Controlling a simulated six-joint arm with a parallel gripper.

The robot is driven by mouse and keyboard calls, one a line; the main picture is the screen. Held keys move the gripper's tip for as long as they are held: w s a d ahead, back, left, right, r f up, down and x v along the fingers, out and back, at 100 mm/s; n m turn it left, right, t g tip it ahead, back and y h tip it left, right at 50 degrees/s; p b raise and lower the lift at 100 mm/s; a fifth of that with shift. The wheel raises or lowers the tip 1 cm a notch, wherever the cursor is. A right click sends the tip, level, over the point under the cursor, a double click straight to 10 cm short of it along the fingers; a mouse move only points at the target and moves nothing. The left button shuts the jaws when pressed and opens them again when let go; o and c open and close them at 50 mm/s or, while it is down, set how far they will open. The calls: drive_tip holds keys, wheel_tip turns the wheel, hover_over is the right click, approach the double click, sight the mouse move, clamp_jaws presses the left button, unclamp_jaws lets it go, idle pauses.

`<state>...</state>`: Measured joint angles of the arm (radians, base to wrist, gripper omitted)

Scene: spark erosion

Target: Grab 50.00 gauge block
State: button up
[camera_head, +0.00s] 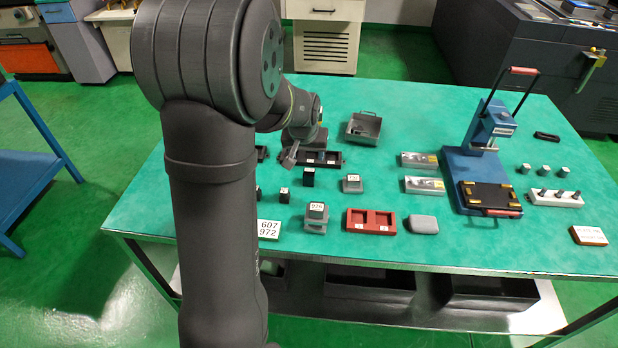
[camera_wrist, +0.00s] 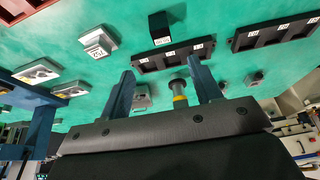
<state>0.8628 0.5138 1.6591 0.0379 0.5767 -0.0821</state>
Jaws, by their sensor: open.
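I cannot read a 50.00 marking on any block, so I cannot tell which is the 50.00 gauge block. A black block with a white label (camera_head: 309,177) stands near the table's middle; a black labelled block also shows in the wrist view (camera_wrist: 159,27). A grey labelled block (camera_head: 352,184) lies to its right; a grey labelled block shows in the wrist view (camera_wrist: 97,42). A grey piece with a dark labelled top (camera_head: 316,216) stands nearer the front. My gripper (camera_wrist: 160,67) is open, its fingers apart and away from these blocks. My arm hides part of the table's left.
A black compartment tray (camera_head: 323,158) lies beside my gripper. A red tray (camera_head: 371,222), a grey bin (camera_head: 364,128) and two silver labelled pieces (camera_head: 419,160) (camera_head: 424,185) lie around. A blue press (camera_head: 478,165) stands at right.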

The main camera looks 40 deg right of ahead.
sight(309, 173)
drive_tip(key=x, duration=1)
drive_tip(key=shift+a+x, duration=0.15)
drive_tip(key=shift+x, duration=1.2)
drive_tip(key=shift+a+x, duration=0.1)
drive_tip(key=shift+x, duration=1.2)
drive_tip(key=shift+s+f, duration=0.1)
drive_tip(key=shift+f, duration=0.05)
clamp_jaws()
